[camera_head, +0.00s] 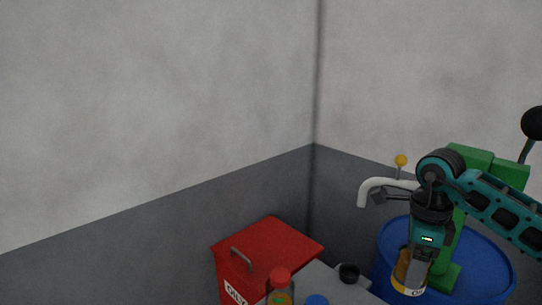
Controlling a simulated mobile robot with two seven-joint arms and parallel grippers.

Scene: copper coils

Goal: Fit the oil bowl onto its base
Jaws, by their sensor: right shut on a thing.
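My right gripper (416,258) comes in from the right and points down. It is shut on the oil bowl (408,276), a clear vessel with amber in it and a pale lettered band at its lower end. The bowl is held roughly upright, slightly tilted, in front of the blue drum. I cannot tell whether this is the bowl's base. My left gripper is not in view.
A red lidded bin (267,250) stands left of the grey surface (322,283). A red-capped bottle (280,284) and a blue cap (316,300) are at the bottom edge. A blue drum (480,262) with a green pump (465,160) and pale spout (376,187) is at right.

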